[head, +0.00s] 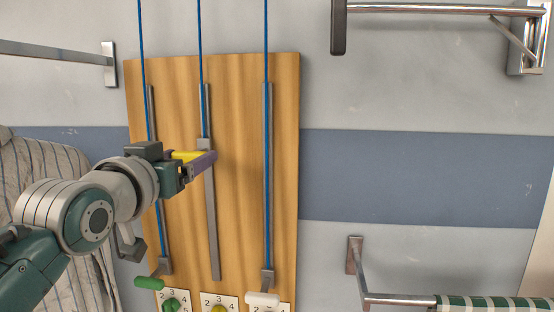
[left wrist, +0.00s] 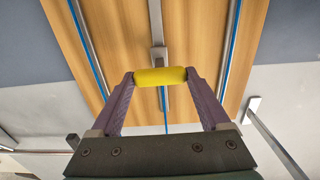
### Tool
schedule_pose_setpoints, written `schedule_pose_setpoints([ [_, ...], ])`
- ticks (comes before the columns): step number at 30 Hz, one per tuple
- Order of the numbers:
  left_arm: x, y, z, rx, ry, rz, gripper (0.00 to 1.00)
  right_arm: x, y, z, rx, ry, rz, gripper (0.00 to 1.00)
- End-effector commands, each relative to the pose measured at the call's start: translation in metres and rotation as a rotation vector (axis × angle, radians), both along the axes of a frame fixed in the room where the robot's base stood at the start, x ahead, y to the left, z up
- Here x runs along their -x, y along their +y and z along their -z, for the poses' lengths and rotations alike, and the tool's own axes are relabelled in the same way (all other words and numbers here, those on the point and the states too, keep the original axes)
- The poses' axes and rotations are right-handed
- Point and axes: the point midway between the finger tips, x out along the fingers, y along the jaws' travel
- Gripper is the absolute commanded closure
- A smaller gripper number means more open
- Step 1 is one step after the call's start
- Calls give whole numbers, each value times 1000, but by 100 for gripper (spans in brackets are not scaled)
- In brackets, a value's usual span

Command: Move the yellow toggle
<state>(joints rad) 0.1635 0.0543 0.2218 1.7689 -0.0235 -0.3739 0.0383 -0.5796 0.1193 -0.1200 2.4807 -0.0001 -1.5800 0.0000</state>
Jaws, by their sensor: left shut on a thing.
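The yellow toggle (head: 185,155) is a short rounded bar on a grey slider (head: 204,143) in the middle track of a wooden board. The slider stands in the upper part of its track, with a blue cord running up from it. My left gripper (head: 207,159) reaches in from the left with its purple fingers at the toggle. In the left wrist view, the toggle (left wrist: 160,76) lies crosswise between the two fingertips, which are shut on its ends. The toggle is partly hidden by the fingers in the head view. My right gripper is not in view.
The wooden board (head: 240,190) has side tracks, with a green handle (head: 149,283) and a white handle (head: 263,299) low down. Numbered dials (head: 219,307) sit along its bottom. Striped cloth (head: 45,180) hangs at left. Metal rails (head: 440,8) stick out at right.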

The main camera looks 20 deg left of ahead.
Motion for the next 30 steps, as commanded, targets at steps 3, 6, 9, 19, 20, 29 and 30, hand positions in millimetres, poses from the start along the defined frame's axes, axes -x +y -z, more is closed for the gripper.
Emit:
schedule_pose_setpoints([
  [3, 0, 0, -56, -5, -19, 1, 100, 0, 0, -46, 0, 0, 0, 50],
  [6, 0, 0, -74, -5, -20, 1, 100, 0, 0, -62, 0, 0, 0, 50],
  [9, 0, 0, -84, -4, -18, 1, 100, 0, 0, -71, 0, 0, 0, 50],
  [19, 0, 0, -88, -4, -18, 1, 100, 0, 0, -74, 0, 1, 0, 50],
  [20, 0, 0, -88, -4, -18, 1, 100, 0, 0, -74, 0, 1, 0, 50],
  [29, 0, 0, -86, -3, -14, 1, 0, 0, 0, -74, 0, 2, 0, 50],
  [30, 0, 0, -85, -3, -12, 1, 0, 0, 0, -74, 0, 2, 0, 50],
])
